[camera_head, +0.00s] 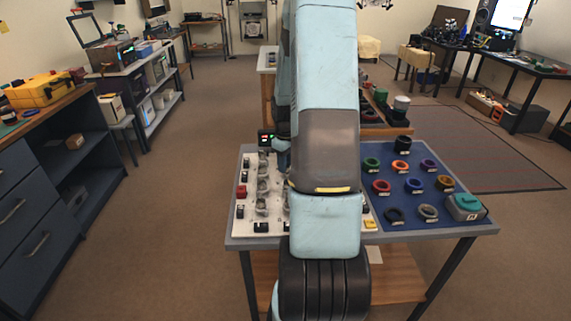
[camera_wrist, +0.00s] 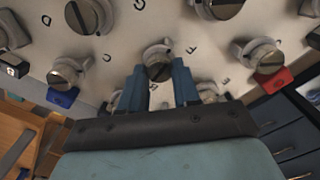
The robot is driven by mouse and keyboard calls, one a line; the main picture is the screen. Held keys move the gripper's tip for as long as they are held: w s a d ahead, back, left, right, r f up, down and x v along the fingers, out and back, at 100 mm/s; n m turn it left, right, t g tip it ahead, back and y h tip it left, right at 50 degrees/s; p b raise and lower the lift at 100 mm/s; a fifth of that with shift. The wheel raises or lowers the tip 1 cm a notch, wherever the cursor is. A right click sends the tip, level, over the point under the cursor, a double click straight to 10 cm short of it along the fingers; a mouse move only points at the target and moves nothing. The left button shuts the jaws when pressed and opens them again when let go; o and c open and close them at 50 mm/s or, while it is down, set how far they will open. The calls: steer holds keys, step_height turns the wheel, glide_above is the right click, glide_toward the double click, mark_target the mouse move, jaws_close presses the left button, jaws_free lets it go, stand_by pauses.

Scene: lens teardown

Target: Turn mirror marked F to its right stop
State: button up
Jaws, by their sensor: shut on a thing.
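The mirror marked F (camera_wrist: 158,62) is a round grey metal knob with a slot across its face, on the pale panel (camera_wrist: 120,25). The letter F stands just to its upper right in the wrist view. My gripper (camera_wrist: 160,80) has its two blue fingers on either side of this knob, shut on it. The fingers hide part of the knob's sides. In the head view the white panel (camera_head: 243,213) lies on the left of the table, and my arm hides the gripper and most of the mirrors near it.
Similar knobs surround it in the wrist view, one at left (camera_wrist: 70,72) and one at right (camera_wrist: 258,54). A blue block (camera_wrist: 62,97) and a red block (camera_wrist: 272,82) sit by the panel's edge. A blue mat (camera_head: 405,210) with several coloured rings lies on the table's right.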

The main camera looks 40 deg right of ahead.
steer(key=m, duration=0.4)
steer(key=shift+m, duration=0.3)
steer(key=m, duration=0.5)
steer(key=shift+d, duration=0.15)
steer(key=shift+m, duration=0.3)
steer(key=o, duration=1.1)
steer(key=shift+c, duration=0.2)
steer(key=shift+r, duration=0.1)
step_height(320, 180, up, 14)
steer(key=shift+f, duration=0.25)
